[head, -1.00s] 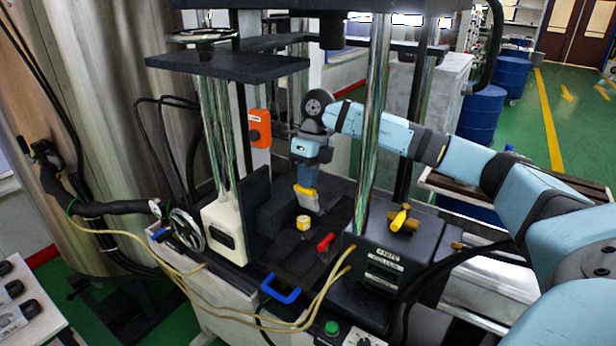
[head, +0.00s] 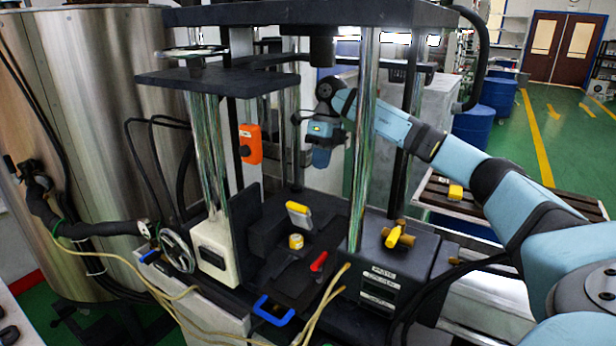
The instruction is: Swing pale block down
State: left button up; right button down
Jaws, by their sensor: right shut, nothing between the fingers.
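A pale grey block (head: 299,216) with yellow edging stands tilted on the dark bed of the machine, near the middle of the head view. A small yellow round piece (head: 296,241) sits just in front of it. My right gripper (head: 321,158) hangs above and slightly right of the pale block, behind the front chrome column. It is shut and empty, apart from the block. Its fingertips are small and dark in this view. My left gripper is not in view.
A red handle (head: 319,262), a blue handle (head: 274,311) and a yellow valve handle (head: 394,237) are at the machine's front. Chrome columns (head: 363,130) stand close to my right arm. An orange box (head: 250,144) hangs behind left. Yellowish hoses (head: 178,312) cross the front.

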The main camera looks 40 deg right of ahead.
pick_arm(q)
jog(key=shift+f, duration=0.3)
pick_arm(e)
jog(key=shift+w+d, duration=0.25)
jog(key=shift+d, duration=0.65)
jog(key=shift+w+d, duration=0.2)
jog(key=shift+d, duration=0.65)
